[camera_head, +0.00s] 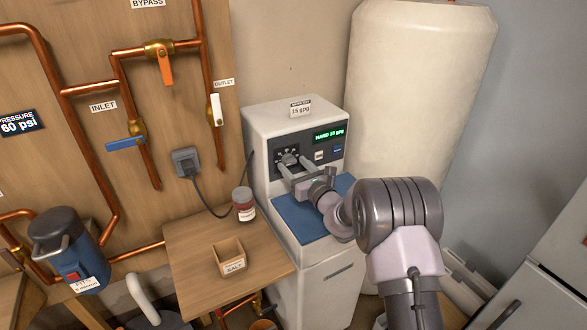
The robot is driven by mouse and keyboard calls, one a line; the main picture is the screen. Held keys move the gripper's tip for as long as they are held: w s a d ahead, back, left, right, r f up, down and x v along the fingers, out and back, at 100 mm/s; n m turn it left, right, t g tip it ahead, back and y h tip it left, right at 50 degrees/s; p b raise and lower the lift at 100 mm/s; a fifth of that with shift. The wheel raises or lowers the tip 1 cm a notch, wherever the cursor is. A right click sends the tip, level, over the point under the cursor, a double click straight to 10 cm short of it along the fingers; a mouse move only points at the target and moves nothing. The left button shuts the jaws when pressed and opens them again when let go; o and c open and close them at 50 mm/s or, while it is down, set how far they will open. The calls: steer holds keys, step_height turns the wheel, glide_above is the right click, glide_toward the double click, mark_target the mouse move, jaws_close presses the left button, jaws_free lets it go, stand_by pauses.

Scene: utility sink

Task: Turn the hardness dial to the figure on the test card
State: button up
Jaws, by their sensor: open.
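The water softener (258,121) is a white cabinet with a dark control panel. The hardness dial (288,157) is a grey knob at the panel's left with pale marks around it. The test card (300,107) stands on top of the cabinet and appears to read 15 gpg. The green display (328,135) reads HARD and a gpg figure; its digits are too small to read surely. My gripper (286,164) is open, with its two fingers reaching to the dial from the front right. I cannot tell whether they touch it. The fingertips partly cover the dial.
Two small buttons (319,155) sit right of the dial. A blue lid (300,213) lies below the panel, under my arm. A wooden table (190,250) at the left holds a jar (243,203) and a salt box (229,256). A tall cream tank (415,85) stands behind.

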steer(key=shift+w+a, duration=0.3)
steer(key=shift+w, duration=0.2)
jaws_close()
steer(key=shift+r+m+p, duration=0.1)
steer(key=shift+m+p, duration=0.2)
steer(key=shift+p, duration=0.05)
steer(key=m+p, duration=0.2)
steer(key=shift+r+m, duration=0.1)
steer(key=shift+m, duration=0.3)
steer(key=m+p, duration=0.1)
steer(key=m, duration=0.1)
steer(key=m+p, duration=0.2)
steer(key=m, duration=0.1)
steer(key=shift+d+f+p, duration=0.15)
steer(key=shift+f+p, duration=0.05)
steer(key=shift+p, duration=0.1)
steer(key=shift+m, duration=0.3)
